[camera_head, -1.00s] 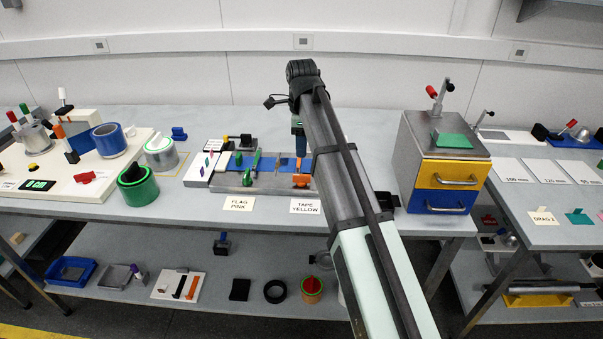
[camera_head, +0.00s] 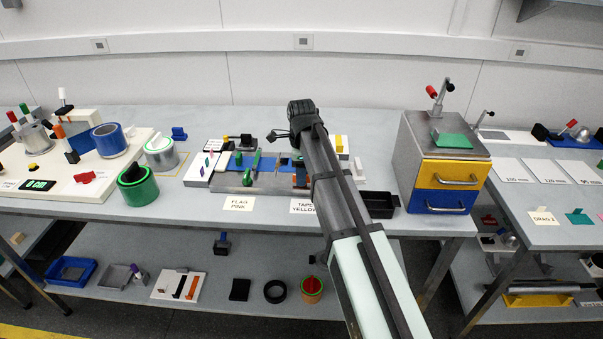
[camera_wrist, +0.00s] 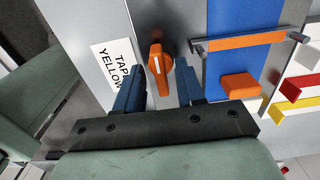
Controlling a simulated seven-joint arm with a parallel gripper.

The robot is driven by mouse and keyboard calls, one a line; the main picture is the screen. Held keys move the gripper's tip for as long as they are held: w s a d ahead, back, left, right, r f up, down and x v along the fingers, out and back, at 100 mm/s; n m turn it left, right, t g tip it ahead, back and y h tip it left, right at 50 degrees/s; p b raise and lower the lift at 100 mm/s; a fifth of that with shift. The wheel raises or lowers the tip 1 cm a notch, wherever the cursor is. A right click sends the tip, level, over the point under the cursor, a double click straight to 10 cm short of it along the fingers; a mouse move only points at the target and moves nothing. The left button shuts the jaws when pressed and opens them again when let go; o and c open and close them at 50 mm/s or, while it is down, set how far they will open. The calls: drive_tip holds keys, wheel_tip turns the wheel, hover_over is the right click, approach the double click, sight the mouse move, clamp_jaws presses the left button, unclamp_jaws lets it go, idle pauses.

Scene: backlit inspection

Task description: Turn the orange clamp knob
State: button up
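The orange clamp knob (camera_wrist: 159,68) shows in the wrist view, on the grey metal fixture beside the TAPE YELLOW label (camera_wrist: 113,66). It has a pale mark on its top. My gripper (camera_wrist: 160,79) is open, with one blue finger on each side of the knob and a gap visible on both sides. Whether the fingertips are level with the knob is hard to tell. In the head view my arm covers the knob and the gripper fingers.
An orange bar (camera_wrist: 240,43) and an orange block (camera_wrist: 239,86) lie to the right of the knob, by a blue strip (camera_wrist: 228,62). Red, yellow and white pieces sit farther right. In the head view, a black tray (camera_head: 377,205) and a drawer cabinet (camera_head: 408,165) stand right of my arm.

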drive_tip(key=shift+c, duration=0.3)
clamp_jaws()
drive_tip(key=shift+n, duration=0.4)
drive_tip(key=n, duration=0.3)
drive_tip(key=shift+n, duration=0.4)
drive_tip(key=n, duration=1.3)
drive_tip(key=shift+n, duration=0.3)
